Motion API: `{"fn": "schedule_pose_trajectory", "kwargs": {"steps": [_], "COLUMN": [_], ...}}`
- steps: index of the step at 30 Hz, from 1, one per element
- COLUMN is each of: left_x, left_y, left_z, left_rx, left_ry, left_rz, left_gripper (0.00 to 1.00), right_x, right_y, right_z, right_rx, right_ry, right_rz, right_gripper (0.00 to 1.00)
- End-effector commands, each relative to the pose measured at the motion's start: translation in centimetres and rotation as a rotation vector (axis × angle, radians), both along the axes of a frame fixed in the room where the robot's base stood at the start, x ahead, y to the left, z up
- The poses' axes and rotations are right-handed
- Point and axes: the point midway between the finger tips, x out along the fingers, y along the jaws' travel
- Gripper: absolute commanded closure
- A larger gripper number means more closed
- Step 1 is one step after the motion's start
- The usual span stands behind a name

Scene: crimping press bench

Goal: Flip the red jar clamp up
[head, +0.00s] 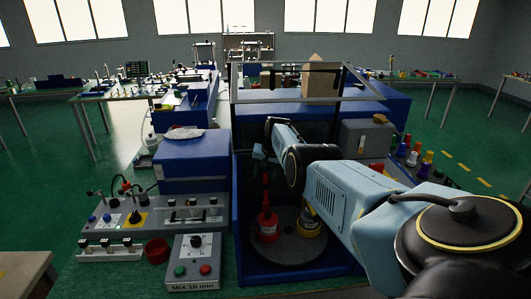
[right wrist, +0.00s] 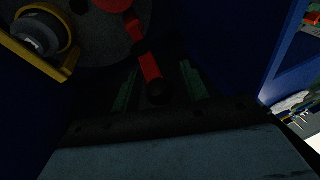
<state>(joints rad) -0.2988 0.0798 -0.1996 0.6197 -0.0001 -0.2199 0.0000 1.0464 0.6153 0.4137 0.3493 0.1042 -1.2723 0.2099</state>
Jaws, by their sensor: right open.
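The red jar clamp (head: 266,192) stands up from the red jar (head: 267,226) on the round grey plate inside the blue press bay. In the right wrist view, its red lever (right wrist: 149,66) ends in a dark knob (right wrist: 158,92). My right gripper (head: 261,160) reaches down into the bay above the red jar. Its two green fingers (right wrist: 160,84) are apart, one on each side of the lever's end. I cannot tell whether either touches it. My left gripper is not in view.
A yellow jar or clamp (head: 308,223) stands right of the red one on the plate, partly behind my right arm. Blue walls enclose the bay. Coloured bottles (head: 414,158) stand right.

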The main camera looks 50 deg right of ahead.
Motion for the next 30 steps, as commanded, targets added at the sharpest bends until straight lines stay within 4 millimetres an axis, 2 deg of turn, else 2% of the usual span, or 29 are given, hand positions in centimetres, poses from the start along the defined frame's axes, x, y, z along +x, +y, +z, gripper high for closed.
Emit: {"fn": "schedule_pose_trajectory", "kwargs": {"steps": [5,10,16,30], "left_x": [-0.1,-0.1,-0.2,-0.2], "left_y": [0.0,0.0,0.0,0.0], "left_z": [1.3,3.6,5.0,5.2], "left_rx": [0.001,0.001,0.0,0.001], "left_ry": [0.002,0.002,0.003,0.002], "left_rz": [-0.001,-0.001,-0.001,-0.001], "left_gripper": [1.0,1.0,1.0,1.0], "right_x": [-0.3,-0.8,-1.6,-3.6], "right_y": [0.0,0.0,0.1,0.1], "right_z": [1.1,3.1,5.7,12.0], "right_rx": [-0.001,-0.002,-0.002,-0.002], "right_ry": [0.001,0.001,0.0,-0.001], "right_rz": [0.0,-0.001,0.0,0.0], "right_gripper": [0.56,0.56,0.56,0.56]}}
